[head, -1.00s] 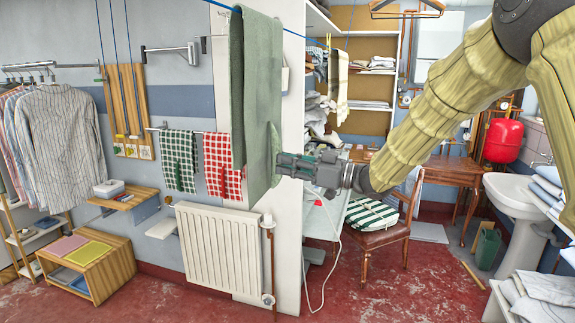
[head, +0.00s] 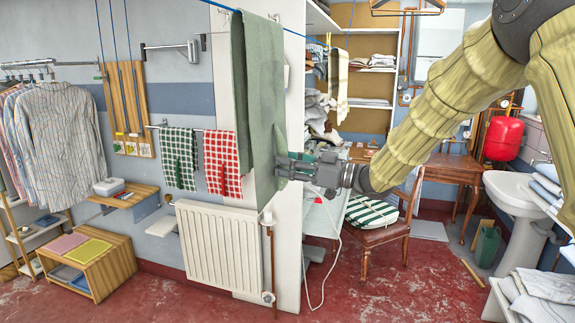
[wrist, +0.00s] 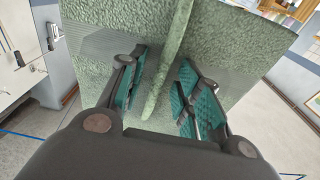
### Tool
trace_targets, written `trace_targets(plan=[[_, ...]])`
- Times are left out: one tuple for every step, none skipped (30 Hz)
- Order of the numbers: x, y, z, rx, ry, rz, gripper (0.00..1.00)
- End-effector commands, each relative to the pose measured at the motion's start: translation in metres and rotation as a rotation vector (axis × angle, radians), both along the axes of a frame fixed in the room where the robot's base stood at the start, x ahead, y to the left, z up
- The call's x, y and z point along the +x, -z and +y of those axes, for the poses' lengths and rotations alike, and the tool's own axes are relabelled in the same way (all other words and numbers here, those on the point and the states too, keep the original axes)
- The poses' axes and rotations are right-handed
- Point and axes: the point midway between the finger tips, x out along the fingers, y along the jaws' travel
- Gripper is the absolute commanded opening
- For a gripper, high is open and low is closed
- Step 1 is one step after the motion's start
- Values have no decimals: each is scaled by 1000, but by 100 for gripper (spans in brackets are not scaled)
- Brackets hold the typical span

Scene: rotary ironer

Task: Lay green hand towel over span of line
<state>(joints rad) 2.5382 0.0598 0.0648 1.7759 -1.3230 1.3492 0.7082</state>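The green hand towel (head: 258,90) hangs draped over the blue line (head: 220,5) at the upper middle of the head view. One layer hangs lower than the other, and both drop well below the line. My gripper (head: 284,168) is at the lower right edge of the towel. In the wrist view, the fingers of my gripper (wrist: 160,92) are apart, with teal pads on either side of an upright fold of the towel (wrist: 170,55). Gaps show between the fold and the pads.
A white radiator (head: 222,250) and a rail with green and red checked cloths (head: 221,160) are behind the towel at left. A white wall edge (head: 290,230) stands just behind it. A chair (head: 380,235) and shelves (head: 370,75) are to the right.

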Motion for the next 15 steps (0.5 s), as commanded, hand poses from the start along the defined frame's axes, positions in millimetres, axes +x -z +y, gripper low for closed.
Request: trace_targets(plan=[[-1, 0, -2, 1, 1, 0, 34], [-1, 0, -4, 1, 1, 0, 34], [-2, 0, -7, 1, 1, 0, 34], [-3, 0, -10, 2, 1, -1, 34], [-4, 0, -14, 2, 1, -1, 34], [-6, 1, -19, 2, 2, 0, 34], [-7, 1, -24, 1, 2, 0, 34], [-9, 2, -29, 1, 2, 0, 34], [-11, 2, -36, 2, 3, 0, 34], [-13, 3, -41, 2, 3, 1, 34], [-15, 4, -47, 2, 2, 1, 34], [-17, 4, -54, 2, 2, 1, 34], [-18, 5, -60, 2, 2, 1, 34], [-20, 5, -65, 3, 2, 0, 34], [-22, 6, -71, 2, 2, 1, 34]])
